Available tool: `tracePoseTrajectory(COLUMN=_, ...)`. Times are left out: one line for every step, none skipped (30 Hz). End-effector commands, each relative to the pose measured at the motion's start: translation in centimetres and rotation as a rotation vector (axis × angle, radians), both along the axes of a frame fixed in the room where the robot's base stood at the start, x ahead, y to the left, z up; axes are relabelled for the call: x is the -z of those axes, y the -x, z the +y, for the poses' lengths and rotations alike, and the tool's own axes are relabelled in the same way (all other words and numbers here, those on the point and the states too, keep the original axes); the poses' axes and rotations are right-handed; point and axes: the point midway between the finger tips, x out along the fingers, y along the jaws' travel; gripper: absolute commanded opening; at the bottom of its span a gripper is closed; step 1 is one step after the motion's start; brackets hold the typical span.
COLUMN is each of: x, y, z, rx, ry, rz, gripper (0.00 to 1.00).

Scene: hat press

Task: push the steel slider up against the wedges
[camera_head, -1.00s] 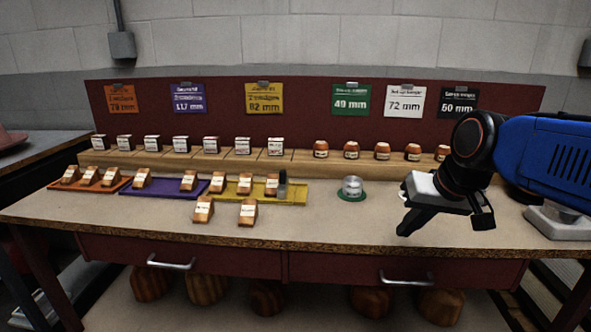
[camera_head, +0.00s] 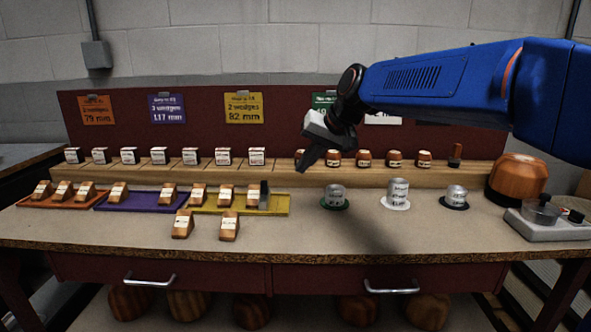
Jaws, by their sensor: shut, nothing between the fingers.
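The steel slider (camera_head: 264,195) is a small dark upright block on the yellow tray (camera_head: 279,208). It stands at the right side of the rightmost wooden wedge (camera_head: 253,196); I cannot tell whether they touch. Two more wedges stand on this tray, a middle one (camera_head: 226,197) and a left one (camera_head: 198,198), with gaps between them. My gripper (camera_head: 308,163) is shut and empty. It is in the air over the bench, up and to the right of the slider, pointing down to the left.
An orange tray (camera_head: 32,202) and a purple tray (camera_head: 140,203) with wedges lie to the left. Two loose wedges (camera_head: 182,224) (camera_head: 228,226) stand in front. Metal cylinders on round mats, including a green mat (camera_head: 334,205), stand to the right. A wooden ledge (camera_head: 300,176) with several blocks runs behind.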

Motion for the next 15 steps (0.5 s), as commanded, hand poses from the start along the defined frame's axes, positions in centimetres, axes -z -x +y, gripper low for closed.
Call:
tracePoseTrajectory(x=0.7, y=-0.3, z=0.4, rx=-0.001, ry=0.001, rz=0.003, gripper=0.00)
tracePoseTrajectory(x=1.2, y=-0.5, z=0.6, rx=0.000, ry=0.001, rz=0.003, gripper=0.00)
tracePoseTrajectory(x=1.7, y=-0.7, z=0.9, rx=0.000, ry=0.001, rz=0.004, gripper=0.00)
tracePoseTrajectory(x=2.1, y=-0.9, z=1.1, rx=-0.001, ry=0.002, rz=0.004, gripper=0.00)
tracePoseTrajectory(x=2.5, y=-1.1, z=1.4, rx=-0.001, ry=0.001, rz=0.003, gripper=0.00)
tracePoseTrajectory(x=3.1, y=-1.4, z=1.7, rx=-0.001, ry=0.002, rz=0.004, gripper=0.00)
tracePoseTrajectory(x=3.5, y=-1.6, z=2.0, rx=-0.001, ry=0.002, rz=0.004, gripper=0.00)
tracePoseTrajectory(x=4.0, y=-1.8, z=2.2, rx=-0.001, ry=0.002, rz=0.004, gripper=0.00)
tracePoseTrajectory(x=4.5, y=-2.1, z=2.5, rx=-0.001, ry=0.002, rz=0.004, gripper=0.00)
tracePoseTrajectory(x=5.0, y=-2.3, z=2.7, rx=-0.001, ry=0.002, rz=0.004, gripper=0.00)
tracePoseTrajectory(x=5.4, y=-2.5, z=3.0, rx=-0.001, ry=0.001, rz=0.003, gripper=0.00)
tracePoseTrajectory(x=6.0, y=-2.8, z=3.3, rx=0.000, ry=0.002, rz=0.004, gripper=0.00)
tracePoseTrajectory(x=6.4, y=-3.0, z=3.5, rx=-0.001, ry=0.002, rz=0.004, gripper=0.00)
tracePoseTrajectory(x=6.8, y=-3.2, z=3.8, rx=-0.001, ry=0.002, rz=0.004, gripper=0.00)
tracePoseTrajectory(x=7.2, y=-3.4, z=4.1, rx=0.000, ry=0.002, rz=0.003, gripper=0.00)
